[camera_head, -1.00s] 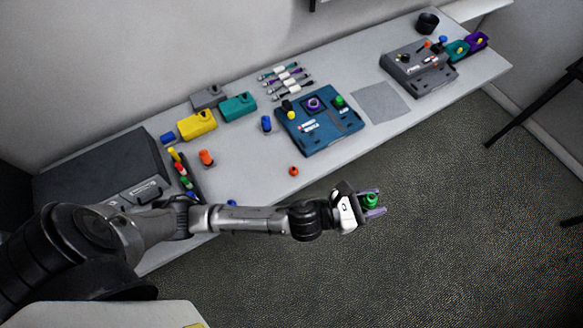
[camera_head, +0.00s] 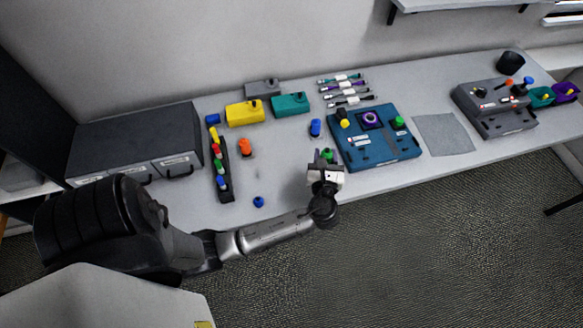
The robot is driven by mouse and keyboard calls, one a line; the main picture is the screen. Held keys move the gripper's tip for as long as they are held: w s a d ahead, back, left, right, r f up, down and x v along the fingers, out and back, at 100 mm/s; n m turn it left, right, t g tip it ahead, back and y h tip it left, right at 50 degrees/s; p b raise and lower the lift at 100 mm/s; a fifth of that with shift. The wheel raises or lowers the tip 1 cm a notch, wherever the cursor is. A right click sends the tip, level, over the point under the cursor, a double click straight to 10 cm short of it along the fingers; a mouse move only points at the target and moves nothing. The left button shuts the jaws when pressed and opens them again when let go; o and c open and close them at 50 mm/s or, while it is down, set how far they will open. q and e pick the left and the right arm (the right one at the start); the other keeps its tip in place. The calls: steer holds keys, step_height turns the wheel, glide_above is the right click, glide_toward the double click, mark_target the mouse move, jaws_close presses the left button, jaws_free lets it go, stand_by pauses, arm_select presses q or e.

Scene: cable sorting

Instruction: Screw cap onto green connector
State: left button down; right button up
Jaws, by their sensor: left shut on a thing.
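My left gripper (camera_head: 325,159) is shut on a small green piece (camera_head: 327,154), above the table's front part and left of the blue board. At this size I cannot tell whether that piece is a cap or a connector. The blue board (camera_head: 378,151) carries a green knob-like piece (camera_head: 398,122) at its right, a yellow one (camera_head: 343,122) at its left, and a purple ring (camera_head: 371,118). My right gripper is not in view.
A rack of coloured caps (camera_head: 220,165), an orange connector (camera_head: 245,147) and a small blue cap (camera_head: 258,201) stand left of the gripper. A blue connector (camera_head: 315,127) stands just behind it. A grey mat (camera_head: 443,134) lies bare beside a grey device (camera_head: 495,107).

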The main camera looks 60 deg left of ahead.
arm_select(q)
steer(key=shift+s+a+n+g+y, duration=0.3)
steer(key=shift+s+a+n+g, duration=0.1)
steer(key=shift+s+g, duration=0.15)
steer(key=shift+f, duration=0.1)
steer(key=s+a+f, duration=0.1)
steer(key=a+f, duration=0.1)
steer(key=a, duration=0.1)
steer(key=s+a+f, duration=0.1)
steer(key=a+f, duration=0.1)
steer(key=a, duration=0.2)
steer(key=s+a+f+b, duration=0.1)
steer(key=a+f, duration=0.2)
steer(key=a, duration=0.1)
steer(key=shift+s, duration=0.25)
steer(key=shift+f+b, duration=0.6)
steer(key=shift+f, duration=1.35)
steer(key=shift+f, duration=0.15)
steer(key=c, duration=0.7)
jaws_free()
